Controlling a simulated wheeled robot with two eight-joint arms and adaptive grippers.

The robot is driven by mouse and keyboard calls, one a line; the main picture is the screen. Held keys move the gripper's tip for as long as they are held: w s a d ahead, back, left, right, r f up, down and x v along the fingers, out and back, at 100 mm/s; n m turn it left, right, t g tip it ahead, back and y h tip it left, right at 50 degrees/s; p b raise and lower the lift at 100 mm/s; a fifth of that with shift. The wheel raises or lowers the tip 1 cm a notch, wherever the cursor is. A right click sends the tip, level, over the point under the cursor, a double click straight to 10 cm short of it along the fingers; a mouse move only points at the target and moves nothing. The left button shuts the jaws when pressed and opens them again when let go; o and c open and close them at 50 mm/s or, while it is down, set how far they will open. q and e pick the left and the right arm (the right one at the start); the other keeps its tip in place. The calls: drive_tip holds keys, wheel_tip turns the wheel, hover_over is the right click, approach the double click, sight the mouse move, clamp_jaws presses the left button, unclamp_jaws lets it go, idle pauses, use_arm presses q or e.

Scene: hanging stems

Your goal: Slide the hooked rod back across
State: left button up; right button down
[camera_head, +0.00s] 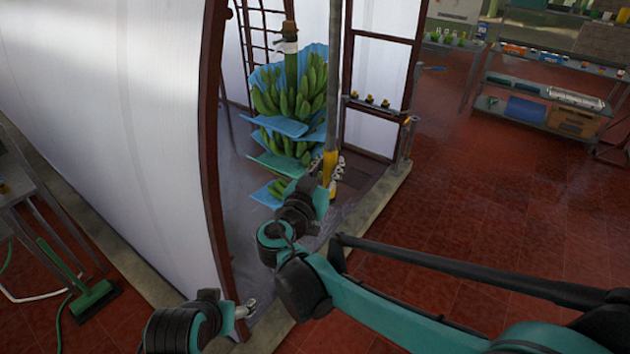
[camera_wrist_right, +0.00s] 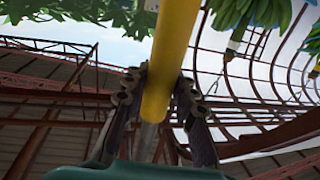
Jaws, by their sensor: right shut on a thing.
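The hooked rod (camera_head: 341,70) stands nearly upright in the head view, a grey pole with a yellow lower section. Its top runs out of the frame, so its hook is hidden. My right gripper (camera_head: 331,168) is shut on the yellow section. In the right wrist view the yellow section of the rod (camera_wrist_right: 174,50) passes between the two fingers of the right gripper (camera_wrist_right: 158,92). A green banana bunch (camera_head: 290,95) with blue sheets hangs just left of the rod. My left gripper (camera_head: 246,308) is low by the doorway's edge, away from the rod; its fingers are too small to read.
A white curved wall with a dark red frame (camera_head: 212,150) stands left of the bunch. A low concrete curb (camera_head: 385,195) runs beside the opening. A rail with small yellow-topped items (camera_head: 370,101) is behind right. Shelves (camera_head: 540,90) stand far right; red floor between is clear.

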drive_tip(key=d+x, duration=0.1)
drive_tip(key=x, duration=0.5)
drive_tip(key=shift+s+b, duration=0.15)
drive_tip(key=shift+b, duration=0.15)
drive_tip(key=shift+d+f, duration=0.1)
drive_tip(key=c, duration=1.2)
unclamp_jaws()
drive_tip(key=shift+d, duration=0.1)
drive_tip(key=v, duration=1.2)
